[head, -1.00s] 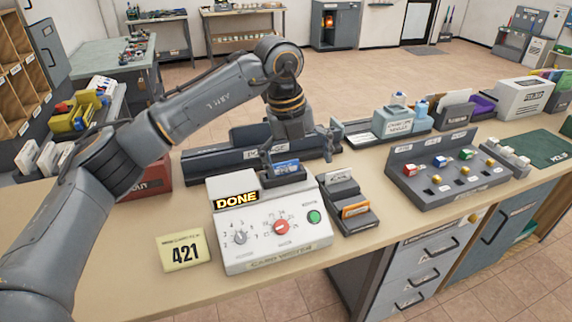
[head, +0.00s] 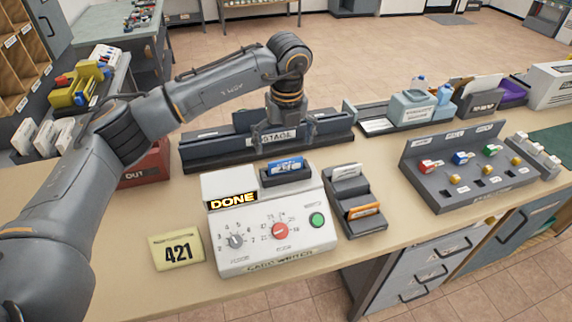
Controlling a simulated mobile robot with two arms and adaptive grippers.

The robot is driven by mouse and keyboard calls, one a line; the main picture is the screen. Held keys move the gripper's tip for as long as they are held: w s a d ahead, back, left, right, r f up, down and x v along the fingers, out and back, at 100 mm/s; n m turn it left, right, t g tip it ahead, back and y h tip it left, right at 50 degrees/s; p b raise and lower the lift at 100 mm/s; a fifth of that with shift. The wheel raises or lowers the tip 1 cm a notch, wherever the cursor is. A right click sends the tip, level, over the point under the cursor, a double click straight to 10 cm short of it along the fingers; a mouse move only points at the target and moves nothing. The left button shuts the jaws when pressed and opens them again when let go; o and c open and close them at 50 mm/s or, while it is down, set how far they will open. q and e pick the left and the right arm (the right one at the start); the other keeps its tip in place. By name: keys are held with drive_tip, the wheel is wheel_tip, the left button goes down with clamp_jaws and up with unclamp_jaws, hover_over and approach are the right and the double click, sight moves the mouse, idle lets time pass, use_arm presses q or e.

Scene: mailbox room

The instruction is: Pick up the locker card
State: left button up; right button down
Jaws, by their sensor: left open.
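The blue locker card (head: 286,164) stands upright in the dark slot at the top of the white card writer (head: 262,254). The writer's display reads DONE. My left gripper (head: 284,140) is open and empty, behind and above the card, in front of the dark STAGE rack (head: 210,151). It does not touch the card as far as I can see. My right gripper is not in view.
A yellow sign reading 421 (head: 177,252) stands left of the writer. A dark card holder (head: 362,221) with a white and an orange card stands close on its right. A key panel (head: 478,195) is farther right. The front counter strip is clear.

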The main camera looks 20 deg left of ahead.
sight(286, 159)
use_arm(q)
drive_tip(key=shift+s+d+f+p, duration=0.1)
drive_tip(key=shift+s+f+p, duration=0.05)
drive_tip(key=shift+f+p, duration=0.4)
wheel_tip(286, 159, down, 4)
drive_tip(key=shift+s+d+r+p, duration=0.1)
drive_tip(key=shift+r+p, duration=0.15)
drive_tip(key=shift+p, duration=0.55)
drive_tip(key=shift+f, duration=0.45)
drive_tip(key=c, duration=0.8)
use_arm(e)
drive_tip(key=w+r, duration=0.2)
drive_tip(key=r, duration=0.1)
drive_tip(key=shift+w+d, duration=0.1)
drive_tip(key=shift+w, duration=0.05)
